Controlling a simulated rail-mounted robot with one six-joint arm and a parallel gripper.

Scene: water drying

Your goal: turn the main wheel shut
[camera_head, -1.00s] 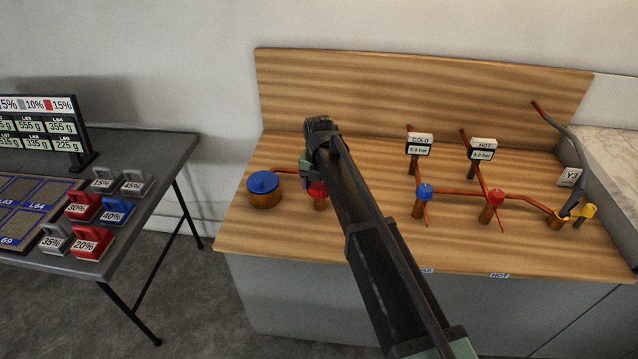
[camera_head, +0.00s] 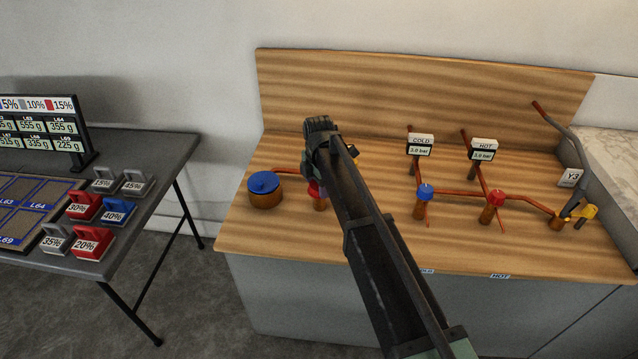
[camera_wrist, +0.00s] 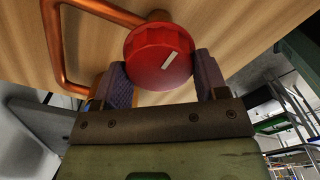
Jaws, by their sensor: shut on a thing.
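A round red wheel (camera_wrist: 160,58) with a white mark fills the middle of the wrist view. My gripper (camera_wrist: 164,76) is shut on it, with one finger on each side. The white mark points up and to the right. A copper pipe (camera_wrist: 57,60) bends around near the wheel in the wrist view.
A blue-topped round copper part (camera_head: 264,190) stands just left of the wheel. A blue tap (camera_head: 425,192), a red tap (camera_head: 496,197) and a yellow lever (camera_head: 583,212) stand to the right. COLD (camera_head: 421,145) and HOT (camera_head: 482,150) gauges stand behind. Weights lie on the left table (camera_head: 150,185).

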